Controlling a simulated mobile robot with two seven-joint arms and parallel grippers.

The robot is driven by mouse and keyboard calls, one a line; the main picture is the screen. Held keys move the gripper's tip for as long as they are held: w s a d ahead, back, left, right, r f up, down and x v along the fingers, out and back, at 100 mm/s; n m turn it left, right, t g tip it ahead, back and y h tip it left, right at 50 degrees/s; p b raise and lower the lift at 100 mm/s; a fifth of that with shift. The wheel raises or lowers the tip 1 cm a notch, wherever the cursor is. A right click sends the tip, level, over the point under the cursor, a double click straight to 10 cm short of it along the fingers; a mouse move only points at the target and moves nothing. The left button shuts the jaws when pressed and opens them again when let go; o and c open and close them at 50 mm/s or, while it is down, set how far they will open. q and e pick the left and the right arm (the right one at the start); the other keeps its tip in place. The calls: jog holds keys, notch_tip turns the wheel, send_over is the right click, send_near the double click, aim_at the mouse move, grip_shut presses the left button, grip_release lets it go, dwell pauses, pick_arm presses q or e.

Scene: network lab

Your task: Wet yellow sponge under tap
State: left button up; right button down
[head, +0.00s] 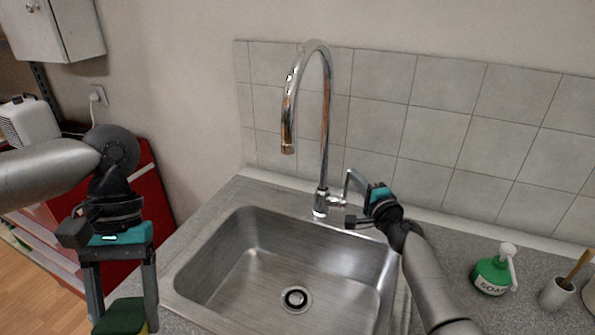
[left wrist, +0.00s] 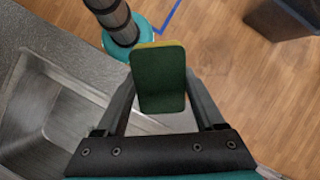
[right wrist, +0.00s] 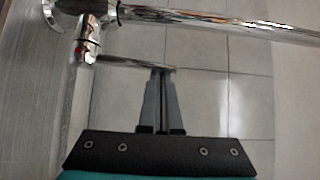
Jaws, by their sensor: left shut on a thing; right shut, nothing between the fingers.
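The sponge (head: 122,316) is yellow with a dark green face. My left gripper (head: 122,298) is shut on it at the left of the sink, beside the counter edge. In the left wrist view the sponge (left wrist: 160,80) shows its green face between the fingers, with a thin yellow edge. The chrome tap (head: 324,130) arches over the sink (head: 250,250); no water shows at its spout. My right gripper (head: 358,208) is shut and empty at the tap lever (head: 347,185). In the right wrist view its fingertips (right wrist: 162,70) are at the lever's end; I cannot tell if they touch.
A red cabinet (head: 150,190) is at the left. The tiled wall (head: 440,130) is close behind the tap. The basin is empty.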

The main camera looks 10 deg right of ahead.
pick_arm(q)
jog(key=shift+r+p, duration=0.25)
jog(key=shift+p, duration=0.05)
pick_arm(e)
jog(key=shift+s+a+f, duration=0.1)
jog(key=shift+s+a, duration=0.55)
jog(key=shift+s, duration=0.05)
